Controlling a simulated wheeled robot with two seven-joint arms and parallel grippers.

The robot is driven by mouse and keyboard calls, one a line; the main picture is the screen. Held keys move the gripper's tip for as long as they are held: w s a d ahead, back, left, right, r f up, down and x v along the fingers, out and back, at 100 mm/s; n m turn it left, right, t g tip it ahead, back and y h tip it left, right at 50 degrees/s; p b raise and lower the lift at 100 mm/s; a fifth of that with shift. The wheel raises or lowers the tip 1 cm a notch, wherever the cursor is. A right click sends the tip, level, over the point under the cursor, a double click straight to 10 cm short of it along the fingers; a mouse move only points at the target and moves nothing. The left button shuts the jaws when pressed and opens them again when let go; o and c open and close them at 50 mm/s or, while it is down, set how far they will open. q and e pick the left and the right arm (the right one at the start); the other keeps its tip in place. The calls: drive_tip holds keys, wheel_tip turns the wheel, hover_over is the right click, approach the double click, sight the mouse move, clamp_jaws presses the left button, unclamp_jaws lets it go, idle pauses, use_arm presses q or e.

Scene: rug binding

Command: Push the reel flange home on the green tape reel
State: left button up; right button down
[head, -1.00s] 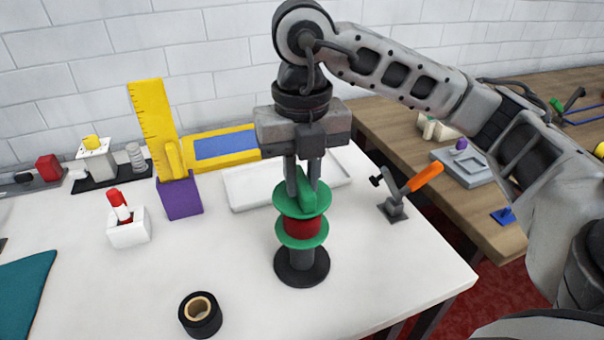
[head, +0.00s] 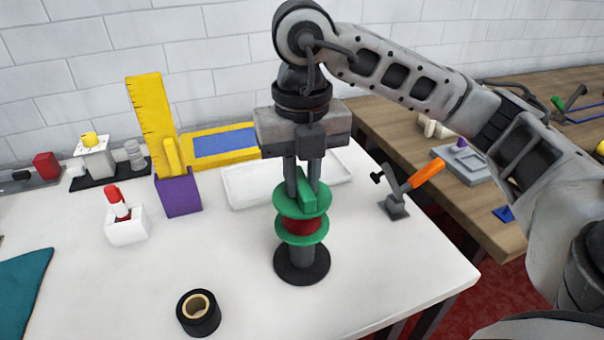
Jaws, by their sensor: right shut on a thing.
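The green tape reel (head: 302,238) has a green lower disc and a red wound middle (head: 302,225), and sits upright on a grey post with a round black base (head: 302,268). The green reel flange (head: 289,201) lies on top of the red part, with a raised green grip bar in its middle. My right gripper (head: 307,192) comes down from above and is shut on that bar. The fingers hide part of the bar, and I cannot tell whether a small gap is left under the flange. My left gripper is not in view.
A black tape roll (head: 199,313) lies at the front. A white tray (head: 245,187) is behind the reel, and an orange-handled clamp (head: 397,205) stands to the right. A purple holder (head: 179,195) with yellow rulers is at the left. White tabletop is clear around the base.

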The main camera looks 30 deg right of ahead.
sight(302, 180)
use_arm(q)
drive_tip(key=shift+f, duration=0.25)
use_arm(e)
drive_tip(key=shift+f, duration=0.3)
drive_tip(key=c, duration=1.3)
unclamp_jaws()
drive_tip(key=shift+o, duration=0.2)
wheel_tip(302, 180, up, 4)
drive_tip(key=shift+r+p, duration=0.2)
drive_tip(key=shift+p, duration=0.2)
use_arm(q)
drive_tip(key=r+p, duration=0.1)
drive_tip(key=p, duration=0.1)
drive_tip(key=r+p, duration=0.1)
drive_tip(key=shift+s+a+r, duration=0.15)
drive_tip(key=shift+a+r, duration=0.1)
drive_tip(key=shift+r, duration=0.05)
use_arm(e)
wheel_tip(302, 180, up, 12)
drive_tip(key=shift+f, duration=0.15)
